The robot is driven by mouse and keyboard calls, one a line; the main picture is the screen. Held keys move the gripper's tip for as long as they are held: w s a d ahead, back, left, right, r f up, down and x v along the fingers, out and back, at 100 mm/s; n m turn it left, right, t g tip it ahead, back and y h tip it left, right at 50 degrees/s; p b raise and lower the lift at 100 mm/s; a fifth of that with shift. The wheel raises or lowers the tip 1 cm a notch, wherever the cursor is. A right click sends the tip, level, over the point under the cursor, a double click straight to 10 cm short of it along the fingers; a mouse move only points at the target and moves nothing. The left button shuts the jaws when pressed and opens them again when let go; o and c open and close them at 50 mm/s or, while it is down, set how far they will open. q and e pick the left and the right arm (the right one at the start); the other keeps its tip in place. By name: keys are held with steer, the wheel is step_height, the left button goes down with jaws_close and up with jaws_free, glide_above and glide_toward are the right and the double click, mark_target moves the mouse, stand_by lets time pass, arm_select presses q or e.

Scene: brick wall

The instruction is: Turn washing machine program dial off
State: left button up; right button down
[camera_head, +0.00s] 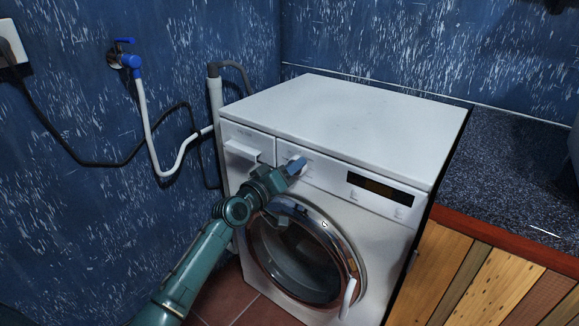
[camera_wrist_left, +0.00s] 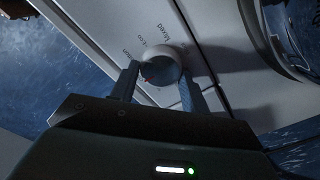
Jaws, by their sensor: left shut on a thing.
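The white washing machine (camera_head: 330,112) stands against the blue wall, its front panel facing me. The round program dial (camera_wrist_left: 160,62) is on that panel, between the drawer and the display. In the head view the dial (camera_head: 292,160) is mostly hidden behind my left gripper. My left gripper (camera_head: 297,166) is at the panel with its fingers on the dial. In the left wrist view the two fingers of the left gripper (camera_wrist_left: 158,82) sit on either side of the dial, shut on it. Printed labels, one reading "Mixed", ring the dial. My right gripper is not in view.
The detergent drawer (camera_head: 243,150) is left of the dial, and the dark display (camera_head: 381,188) is to the right. The round glass door (camera_head: 305,262) is below, with a white handle (camera_head: 348,298). A dark counter (camera_head: 510,175) stands at the right. A blue tap (camera_head: 126,58) and hoses are on the left wall.

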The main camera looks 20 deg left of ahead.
arm_select(q)
steer(key=shift+n, duration=0.5)
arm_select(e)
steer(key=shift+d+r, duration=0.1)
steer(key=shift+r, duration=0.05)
arm_select(q)
steer(key=o, duration=1)
steer(key=p+v, duration=0.2)
steer(key=v, duration=1.1)
steer(key=shift+s, duration=0.1)
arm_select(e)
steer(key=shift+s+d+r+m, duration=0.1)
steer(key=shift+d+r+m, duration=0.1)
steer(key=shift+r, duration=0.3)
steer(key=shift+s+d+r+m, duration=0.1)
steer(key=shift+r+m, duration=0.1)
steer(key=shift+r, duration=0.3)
